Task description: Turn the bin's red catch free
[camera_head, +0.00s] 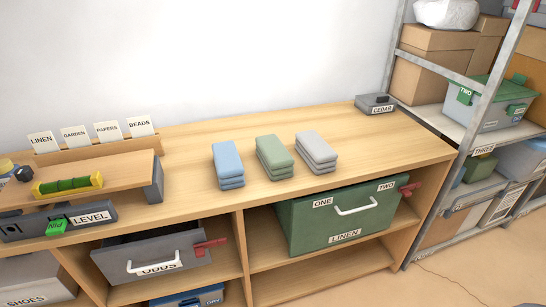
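A green bin (300,222) labelled LINEN, ONE and TWO stands on the shelf under the worktop. It has a white handle (357,207) on its front. A red catch (409,190) sticks out at its upper right corner, by the TWO label. A grey bin (190,240) labelled ODDS stands to the left, with a white handle and another red catch (211,246) at its right side. I cannot tell from here how either catch is fastened. Neither of my grippers is in view.
Blue (227,160), green (273,154) and grey (316,150) folded cloth stacks lie on the worktop (200,205). A LEVEL rack (92,218) is at left, a CEDAR box (375,103) at the back. Metal shelving (488,95) stands right. The front worktop is largely clear.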

